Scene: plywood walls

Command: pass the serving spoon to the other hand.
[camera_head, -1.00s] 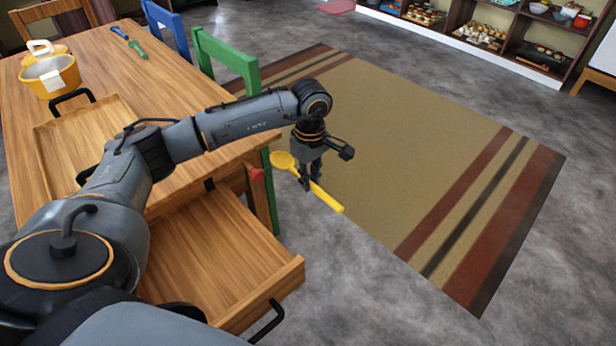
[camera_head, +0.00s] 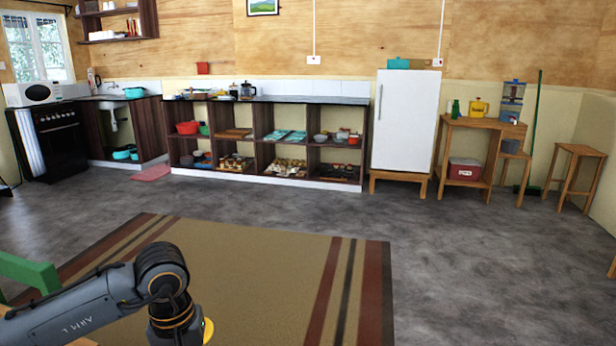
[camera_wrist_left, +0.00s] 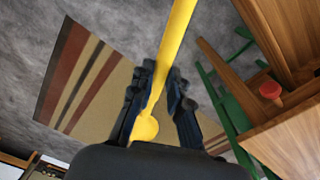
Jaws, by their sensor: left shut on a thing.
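The serving spoon (camera_wrist_left: 178,35) is yellow with a long handle. In the left wrist view its handle runs up out of the top of the picture, and its round bowl end (camera_wrist_left: 147,127) shows low between the fingers. My left gripper (camera_wrist_left: 161,75) is shut on the spoon's handle, holding it above the floor. In the head view only my left arm and wrist show at the bottom left, with a small yellow piece of the spoon (camera_head: 208,331) beside the wrist; the fingers are below the picture. My right gripper is in neither view.
A striped rug (camera_head: 250,265) lies below the left arm. A wooden table (camera_wrist_left: 285,140) and a green chair (camera_wrist_left: 215,95) are close to the gripper. Farther back stand a shelf unit (camera_head: 265,180), a white fridge (camera_head: 405,120) and a wooden stand (camera_head: 480,123). Grey floor on the right is clear.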

